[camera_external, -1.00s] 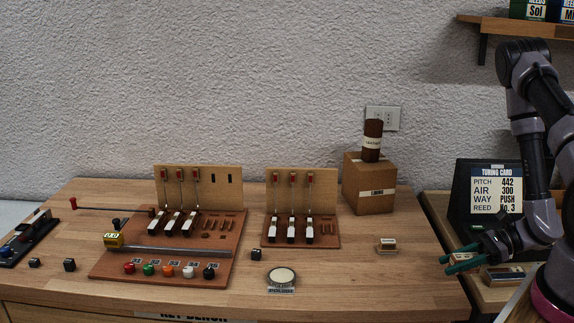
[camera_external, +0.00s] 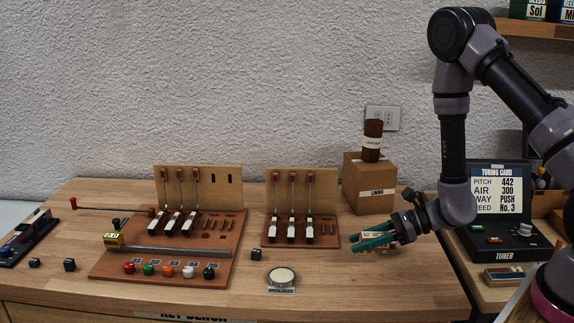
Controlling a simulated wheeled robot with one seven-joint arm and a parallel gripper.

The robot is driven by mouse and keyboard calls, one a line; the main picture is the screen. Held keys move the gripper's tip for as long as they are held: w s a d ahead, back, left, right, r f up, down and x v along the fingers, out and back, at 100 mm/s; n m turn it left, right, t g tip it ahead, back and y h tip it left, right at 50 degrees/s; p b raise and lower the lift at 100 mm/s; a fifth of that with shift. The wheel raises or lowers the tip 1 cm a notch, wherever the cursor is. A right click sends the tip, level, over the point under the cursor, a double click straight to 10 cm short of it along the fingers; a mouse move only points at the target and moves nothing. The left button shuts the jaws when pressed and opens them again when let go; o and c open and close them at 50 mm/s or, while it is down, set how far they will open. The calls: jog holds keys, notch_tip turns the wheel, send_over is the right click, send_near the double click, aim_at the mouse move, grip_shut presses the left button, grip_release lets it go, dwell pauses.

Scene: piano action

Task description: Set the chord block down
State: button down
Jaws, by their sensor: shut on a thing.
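My gripper (camera_external: 372,242) is low over the right part of the wooden bench, its green fingers pointing left. It is shut on a small pale wooden block (camera_external: 376,236), which I take as the chord block; the fingers cover most of it. The small labelled block seen earlier on this part of the bench is hidden or overlapped by my gripper. I cannot tell whether the held block touches the bench top (camera_external: 340,275).
Left of my gripper is a board with several white-tipped keys (camera_external: 328,240). A cardboard box (camera_external: 370,190) with a brown roll stands behind. A round pale disc (camera_external: 282,276) and a black cube (camera_external: 256,254) lie to the left. Bare bench lies in front.

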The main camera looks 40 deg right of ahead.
jog(key=w+a+r, duration=0.3)
jog(key=w+a, duration=0.1)
jog(key=a, duration=0.6)
notch_tip(320, 180, down, 9)
jog(key=shift+w+f, duration=0.15)
jog(key=shift+f, duration=0.05)
jog(key=shift+f, duration=0.15)
jog(key=c, duration=0.5)
grip_release()
